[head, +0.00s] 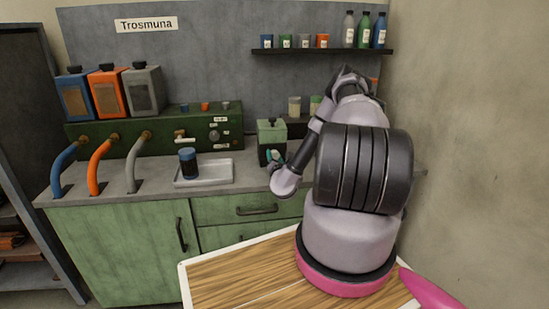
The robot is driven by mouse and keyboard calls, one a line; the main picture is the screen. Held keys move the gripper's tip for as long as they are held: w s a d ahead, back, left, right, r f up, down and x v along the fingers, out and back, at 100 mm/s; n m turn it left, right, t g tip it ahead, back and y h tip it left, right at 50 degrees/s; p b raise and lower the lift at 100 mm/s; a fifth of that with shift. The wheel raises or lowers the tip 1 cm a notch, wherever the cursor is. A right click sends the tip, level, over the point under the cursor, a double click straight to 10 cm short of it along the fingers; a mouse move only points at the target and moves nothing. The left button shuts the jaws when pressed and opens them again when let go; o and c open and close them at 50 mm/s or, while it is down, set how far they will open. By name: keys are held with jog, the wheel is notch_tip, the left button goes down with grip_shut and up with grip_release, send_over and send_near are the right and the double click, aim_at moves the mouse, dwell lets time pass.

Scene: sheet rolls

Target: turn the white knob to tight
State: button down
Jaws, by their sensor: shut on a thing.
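A small green box (271,131) with a dark lower part stands at the right of the grey counter. My gripper (272,157), with teal fingertips, is low at the front of this box, with my arm coming in from the right. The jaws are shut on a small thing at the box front. They hide most of it, and it appears to be the white knob, but its turned position cannot be read. A white handle (185,140) and a round dial (214,136) with small labels show on the long green machine (160,150), apart from my gripper.
Blue, orange and grey hoses (98,165) reach the counter further left. A shelf (320,51) with bottles hangs above.

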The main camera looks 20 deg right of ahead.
jog(key=m, duration=0.5)
jog(key=shift+m, duration=0.3)
jog(key=m, duration=1)
jog(key=shift+m, duration=0.4)
jog(key=m, duration=0.5)
jog(key=shift+m, duration=0.4)
jog(key=shift+s, duration=0.1)
jog(key=shift+c, duration=1.3)
grip_release()
